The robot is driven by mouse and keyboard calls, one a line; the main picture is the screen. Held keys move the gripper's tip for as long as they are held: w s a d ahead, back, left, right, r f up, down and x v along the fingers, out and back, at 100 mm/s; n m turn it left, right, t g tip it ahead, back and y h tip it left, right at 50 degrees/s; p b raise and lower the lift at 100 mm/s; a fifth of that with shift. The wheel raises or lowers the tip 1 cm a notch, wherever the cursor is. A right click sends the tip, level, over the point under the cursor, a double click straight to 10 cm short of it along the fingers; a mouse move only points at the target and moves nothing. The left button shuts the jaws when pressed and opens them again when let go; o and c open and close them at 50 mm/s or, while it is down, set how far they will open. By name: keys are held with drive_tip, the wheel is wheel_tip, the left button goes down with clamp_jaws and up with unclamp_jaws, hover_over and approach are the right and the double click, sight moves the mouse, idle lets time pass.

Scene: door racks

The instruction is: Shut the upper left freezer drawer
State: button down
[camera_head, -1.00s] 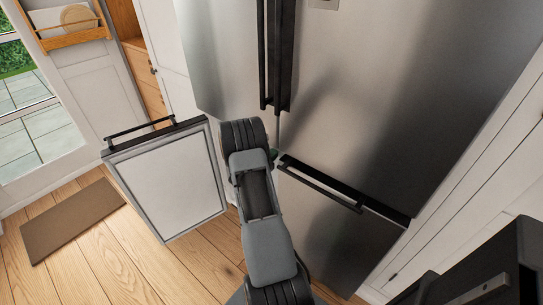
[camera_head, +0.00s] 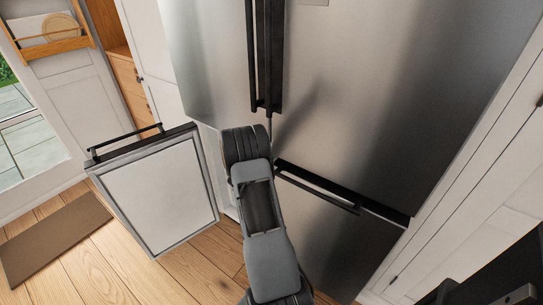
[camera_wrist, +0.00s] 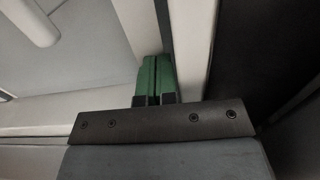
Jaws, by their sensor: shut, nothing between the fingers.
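The left freezer front (camera_head: 160,197) stands open at the fridge's lower left. It looks like a swung-out door rather than a drawer, with its white, grey-edged inner face showing and a black bar handle (camera_head: 125,142) along its top. My arm reaches toward the fridge to the right of it, and hides my gripper in the head view. In the wrist view my gripper's green fingers (camera_wrist: 157,78) are pressed together and empty, close to pale surfaces. Whether they touch anything cannot be told.
The right freezer front (camera_head: 335,235) is closed, its black handle (camera_head: 318,190) sticking out. Tall steel fridge doors (camera_head: 390,90) above are closed, with vertical black handles (camera_head: 265,60). A brown mat (camera_head: 55,238) lies on the wooden floor at left. White cabinetry (camera_head: 465,150) stands at right.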

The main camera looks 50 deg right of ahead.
drive_tip(key=s+a, duration=0.1)
drive_tip(key=a, duration=1.2)
drive_tip(key=shift+a+f, duration=0.1)
